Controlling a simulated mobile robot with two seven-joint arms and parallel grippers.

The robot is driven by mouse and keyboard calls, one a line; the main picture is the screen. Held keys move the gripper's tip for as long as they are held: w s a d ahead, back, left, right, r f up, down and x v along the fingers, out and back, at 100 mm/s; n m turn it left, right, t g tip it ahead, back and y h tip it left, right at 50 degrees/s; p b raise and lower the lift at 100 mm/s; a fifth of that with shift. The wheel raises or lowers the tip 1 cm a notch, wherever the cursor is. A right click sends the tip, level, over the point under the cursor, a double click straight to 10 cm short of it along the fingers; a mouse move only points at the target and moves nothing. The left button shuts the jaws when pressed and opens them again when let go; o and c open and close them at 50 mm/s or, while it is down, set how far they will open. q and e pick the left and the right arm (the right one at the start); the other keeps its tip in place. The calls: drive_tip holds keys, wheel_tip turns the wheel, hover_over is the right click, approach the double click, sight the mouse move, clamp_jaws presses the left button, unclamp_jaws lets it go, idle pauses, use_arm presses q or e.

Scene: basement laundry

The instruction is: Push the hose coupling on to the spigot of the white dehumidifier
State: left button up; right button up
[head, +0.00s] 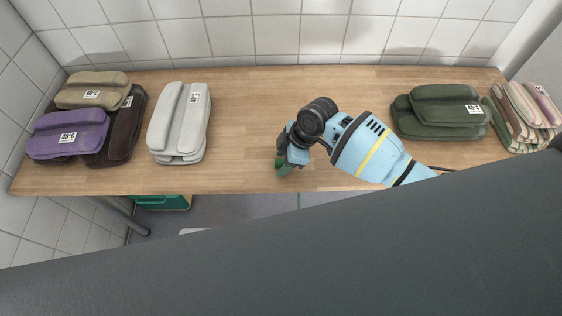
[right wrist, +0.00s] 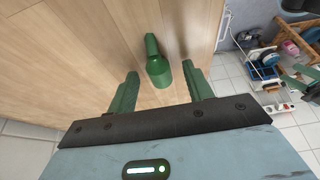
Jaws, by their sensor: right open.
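My right gripper (head: 284,166) reaches over the wooden worktop near its front edge, pointing down. In the right wrist view its two green fingers stand apart with nothing gripped. A green piece with a wide end and a narrow neck, which I take for the hose coupling (right wrist: 158,70), shows between and just beyond the fingertips. It appears apart from both fingers. In the head view the gripper hides it, or I cannot tell it from the green fingers. I cannot make out the white dehumidifier or its spigot in either view. My left gripper is out of view.
The worktop (head: 245,110) holds folded stacks: purple, tan and dark brown at left, a pale grey stack (head: 180,120), a dark green stack (head: 440,110) and a striped stack (head: 525,115) at right. The middle is clear. Small items lie beyond the worktop edge in the wrist view.

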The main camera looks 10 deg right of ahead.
sight(279, 163)
drive_tip(key=c, duration=1)
drive_tip(key=shift+c, duration=0.3)
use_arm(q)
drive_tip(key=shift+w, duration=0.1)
use_arm(e)
drive_tip(key=shift+r, duration=0.1)
drive_tip(key=shift+r, duration=0.45)
drive_tip(key=r, duration=0.1)
drive_tip(key=s+r, duration=0.1)
drive_tip(key=shift+d+r, duration=0.2)
drive_tip(key=shift+r, duration=0.1)
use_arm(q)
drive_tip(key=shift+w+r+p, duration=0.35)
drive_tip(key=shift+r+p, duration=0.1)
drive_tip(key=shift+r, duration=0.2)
use_arm(e)
drive_tip(key=s+d, duration=0.3)
drive_tip(key=s, duration=0.4)
drive_tip(key=s+d+r, duration=0.1)
drive_tip(key=s+d, duration=0.1)
drive_tip(key=s, duration=0.4)
drive_tip(key=shift+s+d+r, duration=0.2)
drive_tip(key=shift+s+d, duration=0.2)
